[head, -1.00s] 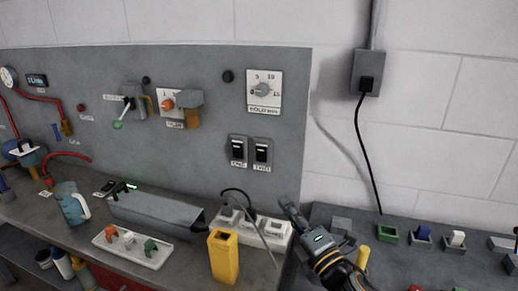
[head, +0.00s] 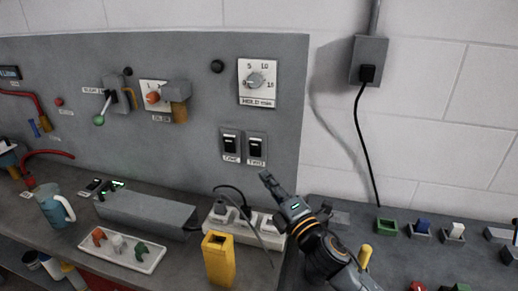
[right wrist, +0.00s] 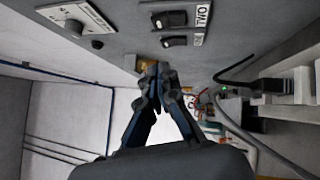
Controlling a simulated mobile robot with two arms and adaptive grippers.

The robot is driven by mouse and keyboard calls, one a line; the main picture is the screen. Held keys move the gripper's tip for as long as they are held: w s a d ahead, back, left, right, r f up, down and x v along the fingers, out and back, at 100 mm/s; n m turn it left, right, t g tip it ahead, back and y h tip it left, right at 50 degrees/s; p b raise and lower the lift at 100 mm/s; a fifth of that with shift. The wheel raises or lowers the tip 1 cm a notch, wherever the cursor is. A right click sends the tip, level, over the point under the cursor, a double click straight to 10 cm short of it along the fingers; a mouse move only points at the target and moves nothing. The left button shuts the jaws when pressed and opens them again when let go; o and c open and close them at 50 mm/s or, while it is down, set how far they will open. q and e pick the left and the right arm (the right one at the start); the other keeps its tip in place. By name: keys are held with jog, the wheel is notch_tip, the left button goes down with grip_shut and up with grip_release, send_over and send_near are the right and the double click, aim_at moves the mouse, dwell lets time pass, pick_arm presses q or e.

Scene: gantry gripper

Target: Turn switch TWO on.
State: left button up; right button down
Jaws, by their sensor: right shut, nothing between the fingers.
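Switch TWO (head: 256,147) is a black rocker on a light plate, low on the grey wall panel near its right edge. Switch ONE (head: 231,144) sits just left of it. In the right wrist view switch TWO (right wrist: 170,19) is at the top beside its label, with switch ONE (right wrist: 174,42) below it. My right gripper (head: 267,178) is shut and empty, below and slightly right of switch TWO and apart from it. It also shows in the right wrist view (right wrist: 153,75), fingertips together. Which way each rocker is set is too small to tell. My left gripper is out of view.
A white power strip (head: 268,238) with cables lies below the switches, beside a yellow open holder (head: 217,262). The hold-time dial (head: 256,82) is above the switches. A black cable (head: 364,140) hangs at right. The panel around the switches is clear.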

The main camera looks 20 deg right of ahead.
aim_at(254, 143)
jog(key=p+x, duration=0.1)
jog(key=x, duration=0.2)
jog(key=d+x, duration=0.1)
jog(key=x, duration=0.1)
jog(key=d+p+x, duration=0.1)
jog(key=x, duration=0.2)
jog(key=shift+w+a+r+p, duration=0.1)
jog(key=shift+w+r+p, duration=0.2)
jog(key=shift+w+r, duration=0.15)
jog(key=shift+w+d, duration=0.3)
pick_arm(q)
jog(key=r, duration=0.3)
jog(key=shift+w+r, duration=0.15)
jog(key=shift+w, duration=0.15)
pick_arm(e)
jog(key=p, duration=0.1)
jog(key=r+p, duration=0.1)
jog(key=p, duration=0.1)
jog(key=shift+w+d+m+g, duration=0.15)
jog(key=shift+w+m+g, duration=0.15)
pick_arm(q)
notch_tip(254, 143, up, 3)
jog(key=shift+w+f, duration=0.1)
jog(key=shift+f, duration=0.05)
pick_arm(e)
jog(key=shift+f, duration=0.3)
